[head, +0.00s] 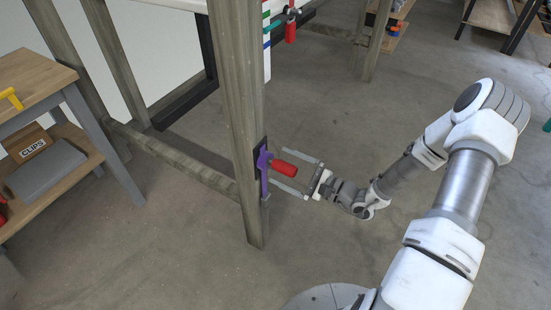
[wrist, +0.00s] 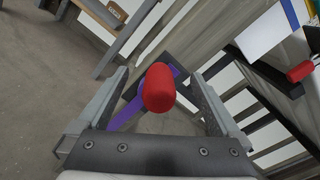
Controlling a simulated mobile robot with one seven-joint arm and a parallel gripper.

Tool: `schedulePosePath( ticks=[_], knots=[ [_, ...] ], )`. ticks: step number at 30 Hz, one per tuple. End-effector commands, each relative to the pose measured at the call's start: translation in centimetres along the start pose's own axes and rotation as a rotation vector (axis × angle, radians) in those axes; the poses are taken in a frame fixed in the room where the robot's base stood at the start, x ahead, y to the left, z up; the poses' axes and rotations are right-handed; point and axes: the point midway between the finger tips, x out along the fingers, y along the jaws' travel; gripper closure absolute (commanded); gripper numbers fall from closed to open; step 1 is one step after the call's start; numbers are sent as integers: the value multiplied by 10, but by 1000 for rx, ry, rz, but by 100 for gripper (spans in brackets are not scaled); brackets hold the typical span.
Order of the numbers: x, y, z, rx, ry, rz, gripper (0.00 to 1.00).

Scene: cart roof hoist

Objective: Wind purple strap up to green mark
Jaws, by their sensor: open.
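A purple winch crank (head: 264,172) with a red handle (head: 285,168) is mounted on a wooden post (head: 242,120). My gripper (head: 304,173) is open, its two fingers on either side of the red handle. In the wrist view the red handle (wrist: 159,88) lies between the open fingers with gaps on both sides, and the purple crank arm (wrist: 126,114) runs down to the left. The purple strap cannot be told apart from the crank.
A wooden bench (head: 30,80) with a box labelled CLIPS (head: 30,143) stands at the left. A low rail (head: 170,155) joins the post. The floor right of the post is open.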

Motion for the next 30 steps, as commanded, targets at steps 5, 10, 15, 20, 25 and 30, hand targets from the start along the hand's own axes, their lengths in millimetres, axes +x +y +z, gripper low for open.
schedulePosePath(
  ticks=[5, 10, 15, 20, 25, 30],
  knots=[
    [0, 0, 0, 0, 0, 0, 0],
    [-2, 0, 0, 0, 0, -1, 0],
    [-17, -1, 0, -1, 2, -1, 0],
    [-33, -1, 0, -1, 1, -2, 0],
    [-50, -1, 0, 0, 2, -2, 0],
    [-68, -1, 0, 0, 1, -2, 0]
  ],
)
